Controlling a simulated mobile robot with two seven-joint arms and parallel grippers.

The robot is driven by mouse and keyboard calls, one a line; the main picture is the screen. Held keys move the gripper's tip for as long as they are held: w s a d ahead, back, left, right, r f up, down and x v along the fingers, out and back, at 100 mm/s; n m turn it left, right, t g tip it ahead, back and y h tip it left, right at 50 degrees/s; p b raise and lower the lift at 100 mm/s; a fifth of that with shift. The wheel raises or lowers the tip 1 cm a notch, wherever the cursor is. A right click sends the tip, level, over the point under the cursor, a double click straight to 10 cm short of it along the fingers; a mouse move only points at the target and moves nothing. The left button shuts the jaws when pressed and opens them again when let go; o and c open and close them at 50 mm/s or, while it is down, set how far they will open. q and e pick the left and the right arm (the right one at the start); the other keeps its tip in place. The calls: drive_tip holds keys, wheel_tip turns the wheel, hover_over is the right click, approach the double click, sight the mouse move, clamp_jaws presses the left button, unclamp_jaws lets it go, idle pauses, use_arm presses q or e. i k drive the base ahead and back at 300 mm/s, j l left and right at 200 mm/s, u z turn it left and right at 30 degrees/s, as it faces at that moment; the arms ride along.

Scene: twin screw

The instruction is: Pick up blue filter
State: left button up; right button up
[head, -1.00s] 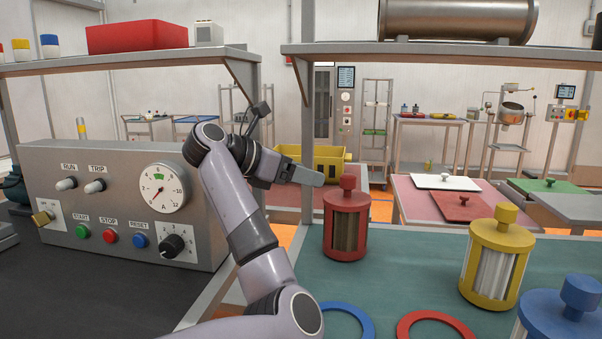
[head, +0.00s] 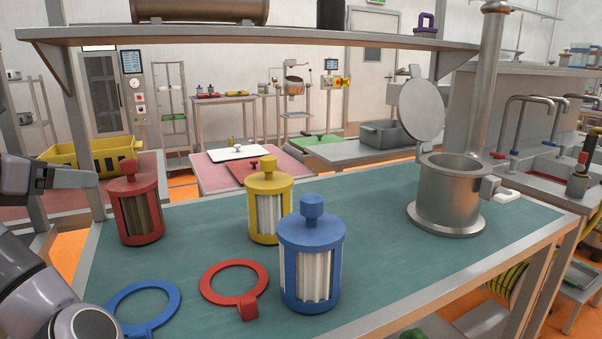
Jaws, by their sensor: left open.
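The blue filter (head: 312,262) stands upright on the green-topped table (head: 400,262) near its front edge. It has a blue cap with a knob and a white pleated body. My left gripper (head: 88,180) is at the left edge of the head view, left of the red filter (head: 138,208) and well apart from the blue filter. It is open and I see nothing in it. My right gripper is not in view.
A yellow filter (head: 265,215) stands just behind the blue one. A red ring (head: 262,290) and a blue ring (head: 176,296) lie to its left. A steel housing (head: 447,205) with a raised lid (head: 420,110) stands at the right. The tabletop between is clear.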

sight(311, 238)
drive_tip(key=k+l, duration=1)
drive_tip(key=l, duration=0.25)
